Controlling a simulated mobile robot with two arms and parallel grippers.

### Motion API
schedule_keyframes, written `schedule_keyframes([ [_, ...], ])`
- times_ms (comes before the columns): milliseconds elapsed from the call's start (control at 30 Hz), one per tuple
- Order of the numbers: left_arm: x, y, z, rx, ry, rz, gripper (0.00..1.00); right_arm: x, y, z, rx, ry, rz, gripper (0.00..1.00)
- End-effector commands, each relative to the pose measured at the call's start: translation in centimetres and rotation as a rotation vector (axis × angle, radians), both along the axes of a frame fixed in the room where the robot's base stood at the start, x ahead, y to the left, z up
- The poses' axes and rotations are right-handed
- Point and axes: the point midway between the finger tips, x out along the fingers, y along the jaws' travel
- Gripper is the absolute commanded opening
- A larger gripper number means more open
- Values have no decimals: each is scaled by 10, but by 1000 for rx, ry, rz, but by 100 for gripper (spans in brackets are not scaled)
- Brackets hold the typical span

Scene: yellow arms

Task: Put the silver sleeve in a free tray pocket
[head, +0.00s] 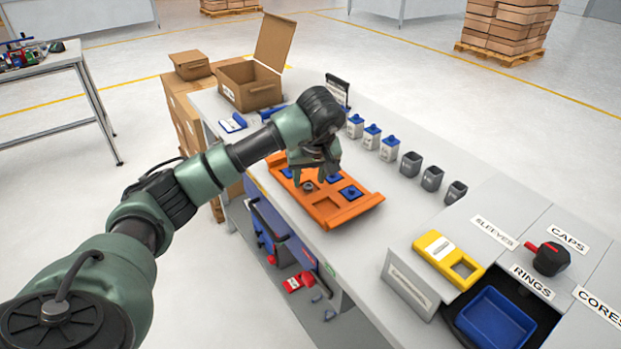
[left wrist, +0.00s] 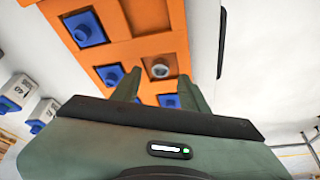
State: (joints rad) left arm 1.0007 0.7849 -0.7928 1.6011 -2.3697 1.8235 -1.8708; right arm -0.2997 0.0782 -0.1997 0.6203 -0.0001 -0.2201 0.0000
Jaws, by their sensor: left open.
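An orange tray (head: 342,217) lies on the workbench; it also shows in the left wrist view (left wrist: 115,48). The small round silver sleeve (head: 308,187) sits in one of its pockets, standing with its ring end up in the left wrist view (left wrist: 160,69). Blue square parts (head: 350,192) fill several other pockets. One pocket (head: 325,205) is bare. My left gripper (head: 309,177) is open just above the tray, and its fingers lie on either side of the sleeve in the left wrist view (left wrist: 159,79), apart from it. My right gripper is out of view.
Blue-capped containers (head: 372,136) and dark open cups (head: 411,164) stand in a row behind the tray. A yellow block (head: 447,258), a blue bin (head: 495,318) and a dark red-handled object (head: 549,259) are at the right. An open cardboard box (head: 250,86) stands at the far end.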

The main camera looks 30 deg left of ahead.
Motion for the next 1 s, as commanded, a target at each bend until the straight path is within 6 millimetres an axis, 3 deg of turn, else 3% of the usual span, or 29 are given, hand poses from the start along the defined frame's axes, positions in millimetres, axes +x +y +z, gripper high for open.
schedule_keyframes([
  [200,-10,-14,52,1,-15,-4,44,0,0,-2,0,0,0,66],
  [400,-19,-22,81,0,-15,-3,44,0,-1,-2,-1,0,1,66],
  [600,-22,-25,90,0,-16,-2,44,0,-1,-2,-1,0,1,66],
  [1000,-22,-25,91,0,-16,-2,44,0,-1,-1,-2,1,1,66],
])
